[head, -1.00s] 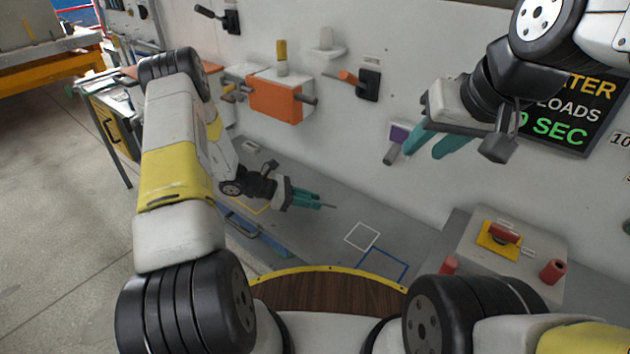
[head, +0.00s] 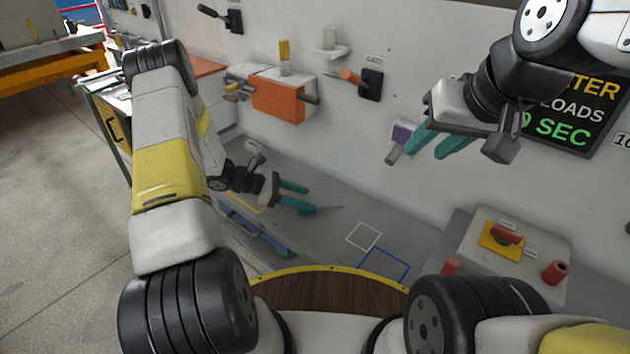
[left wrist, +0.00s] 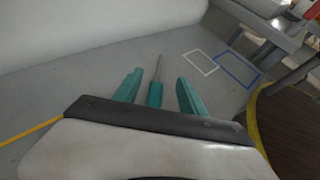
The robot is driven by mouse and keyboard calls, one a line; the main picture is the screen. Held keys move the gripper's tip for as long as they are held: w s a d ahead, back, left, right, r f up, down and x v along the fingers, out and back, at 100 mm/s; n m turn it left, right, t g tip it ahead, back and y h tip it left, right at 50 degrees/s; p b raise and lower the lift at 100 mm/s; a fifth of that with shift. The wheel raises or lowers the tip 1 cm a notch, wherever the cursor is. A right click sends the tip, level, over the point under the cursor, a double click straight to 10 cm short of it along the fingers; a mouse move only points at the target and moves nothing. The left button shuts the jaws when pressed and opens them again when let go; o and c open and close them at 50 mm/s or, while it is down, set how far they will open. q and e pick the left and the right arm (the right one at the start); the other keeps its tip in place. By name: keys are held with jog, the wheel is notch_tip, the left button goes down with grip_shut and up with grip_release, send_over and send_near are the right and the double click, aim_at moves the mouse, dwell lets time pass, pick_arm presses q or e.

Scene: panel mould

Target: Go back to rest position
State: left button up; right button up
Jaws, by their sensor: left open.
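My left gripper (head: 304,198) is open low over the grey bench, at the left-centre of the head view. A screwdriver (head: 325,209) with a teal handle and thin shaft lies on the bench at its fingertips. In the left wrist view the screwdriver (left wrist: 155,93) shows between the two spread teal fingers (left wrist: 160,85), with gaps on both sides. My right gripper (head: 422,153) is raised at the upper right before the wall panel. Its teal fingers are apart with nothing seen between them.
A control box (head: 475,250) with red knobs stands at the right. White and blue outlined squares (head: 364,237) mark empty bench.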

pick_arm(q)
jog(key=v, duration=0.3)
jog(key=shift+s+a+r, duration=0.1)
jog(key=shift+a, duration=0.1)
jog(key=shift+r, duration=0.25)
jog(key=s+d+r+m+g+y, duration=0.1)
jog(key=s+r+m+y, duration=0.2)
jog(key=r, duration=0.4)
jog(key=s+d+r+m, duration=0.1)
jog(key=s+r+m, duration=0.25)
jog(key=r, duration=0.35)
jog(key=s+d+r+m+g+y, duration=0.1)
jog(key=s+r+m+y, duration=0.1)
jog(key=r+m, duration=0.35)
jog(key=s+a+r+m+t+y, duration=0.2)
jog(key=s+r+m+t, duration=0.1)
jog(key=s+r, duration=0.4)
jog(key=s+a+r+m+t+y, duration=0.1)
jog(key=s+r+m+t+y, duration=0.1)
jog(key=s+r+m, duration=0.3)
jog(key=s+r+y, duration=0.1)
jog(key=s+r, duration=0.1)
jog(key=s, duration=0.2)
jog(key=shift+a+r+m+t, duration=0.3)
jog(key=shift+a+m+t, duration=0.1)
jog(key=shift+c, duration=1.4)
jog(key=shift+w+d, duration=0.1)
